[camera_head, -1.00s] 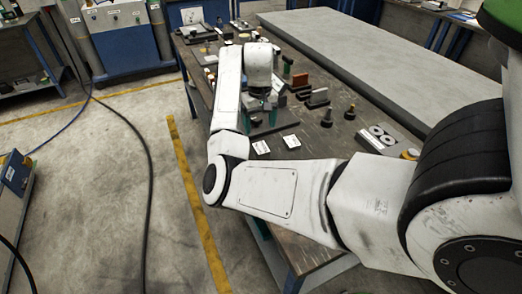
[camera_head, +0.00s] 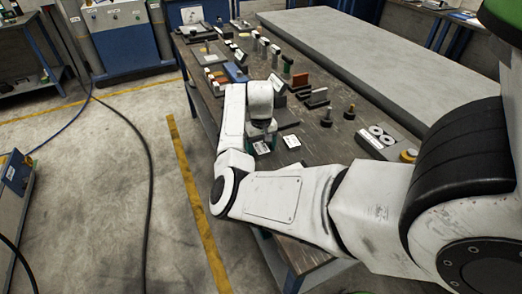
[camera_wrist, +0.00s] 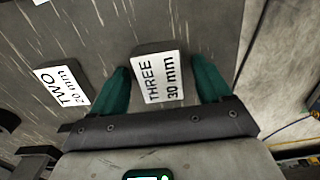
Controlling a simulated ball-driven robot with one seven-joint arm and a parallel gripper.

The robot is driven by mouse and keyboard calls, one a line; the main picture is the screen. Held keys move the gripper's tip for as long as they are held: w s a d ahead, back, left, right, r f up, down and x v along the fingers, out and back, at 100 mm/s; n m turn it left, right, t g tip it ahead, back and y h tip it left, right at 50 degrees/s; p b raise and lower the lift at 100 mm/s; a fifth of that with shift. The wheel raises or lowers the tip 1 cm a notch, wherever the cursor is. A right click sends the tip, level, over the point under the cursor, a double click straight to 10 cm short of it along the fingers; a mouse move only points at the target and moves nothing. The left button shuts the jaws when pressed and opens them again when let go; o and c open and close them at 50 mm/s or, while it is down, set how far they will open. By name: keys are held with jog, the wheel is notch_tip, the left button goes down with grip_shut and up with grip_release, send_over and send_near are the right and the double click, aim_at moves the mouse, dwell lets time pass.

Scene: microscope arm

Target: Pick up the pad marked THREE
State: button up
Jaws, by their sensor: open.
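The pad marked THREE, 30 mm (camera_wrist: 160,82), has a white label on a dark block and sits between my gripper's two green fingers in the wrist view. My gripper (camera_wrist: 160,66) is open, with a finger on each side of the pad. A gap shows beside the pad; whether the fingertips are level with it is hard to tell. In the head view the pad (camera_head: 262,148) is partly hidden by my gripper (camera_head: 264,140). The pad marked TWO, 20 mm (camera_wrist: 62,86), lies to the left in the wrist view and to the right in the head view (camera_head: 292,141).
The dark workbench (camera_head: 315,148) holds several small blocks and posts behind the pads. A plate with two white rings (camera_head: 380,135) lies at the right. A long grey slab (camera_head: 370,55) stands behind.

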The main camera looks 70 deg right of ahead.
grip_shut()
dwell(0.8)
